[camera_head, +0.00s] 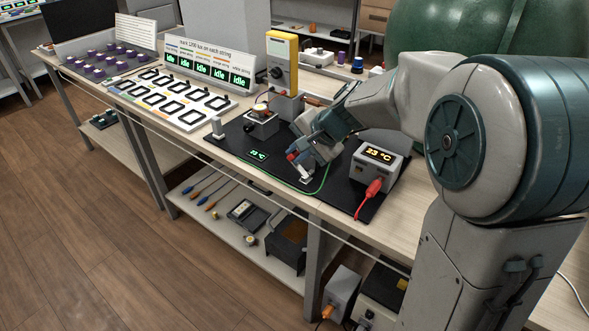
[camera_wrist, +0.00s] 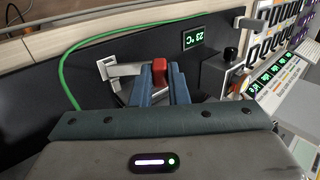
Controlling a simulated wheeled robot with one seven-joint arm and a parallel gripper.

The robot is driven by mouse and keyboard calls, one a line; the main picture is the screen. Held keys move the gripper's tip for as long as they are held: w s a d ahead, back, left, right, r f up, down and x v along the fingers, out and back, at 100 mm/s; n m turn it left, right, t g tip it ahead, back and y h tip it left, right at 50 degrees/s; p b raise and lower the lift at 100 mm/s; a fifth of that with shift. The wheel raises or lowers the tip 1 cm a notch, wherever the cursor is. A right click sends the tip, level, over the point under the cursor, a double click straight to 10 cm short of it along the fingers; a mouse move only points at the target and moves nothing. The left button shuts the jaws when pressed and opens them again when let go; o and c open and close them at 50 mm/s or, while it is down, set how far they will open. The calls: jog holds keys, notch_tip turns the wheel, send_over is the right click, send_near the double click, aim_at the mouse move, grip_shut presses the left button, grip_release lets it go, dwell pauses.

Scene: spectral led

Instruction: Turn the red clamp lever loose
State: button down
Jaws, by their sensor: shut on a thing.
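The red clamp lever (camera_wrist: 159,68) shows in the wrist view between the fingertips of my gripper (camera_wrist: 160,80). My gripper is shut on it. The lever belongs to a light metal clamp (camera_wrist: 119,70) on the black mat, and part of the clamp is hidden behind the fingers. In the head view my gripper (camera_head: 299,158) reaches down to the mat, with a bit of red (camera_head: 292,156) at its fingertips. The clamp's pale foot (camera_head: 305,180) shows just below it. How far the lever is turned cannot be told.
A green cable (camera_head: 322,184) loops close by the clamp. A yellow meter (camera_head: 282,62) stands behind. Idle displays (camera_head: 205,70) stand at the left.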

jog(key=shift+s+d+f+t+y+b, duration=0.1)
jog(key=shift+s+d+t+y+b, duration=0.35)
jog(key=shift+b, duration=2.1)
jog(key=shift+s+d+f+t+y+b, duration=0.1)
jog(key=shift+d+t+y+b, duration=0.4)
jog(key=shift+b, duration=2.05)
jog(key=b, duration=0.1)
jog(key=y+b, duration=0.1)
jog(key=b, duration=0.1)
jog(key=shift+s+r+t, duration=0.2)
jog(key=shift+r+t, duration=0.05)
jog(key=shift+t, duration=0.1)
jog(key=shift+d+r+y+b, duration=0.1)
jog(key=shift+r+y+b, duration=0.05)
jog(key=shift+y+b, duration=0.2)
jog(key=c, duration=1.4)
grip_release()
jog(key=p+v, duration=0.4)
jog(key=v, duration=1)
jog(key=shift+s, duration=0.15)
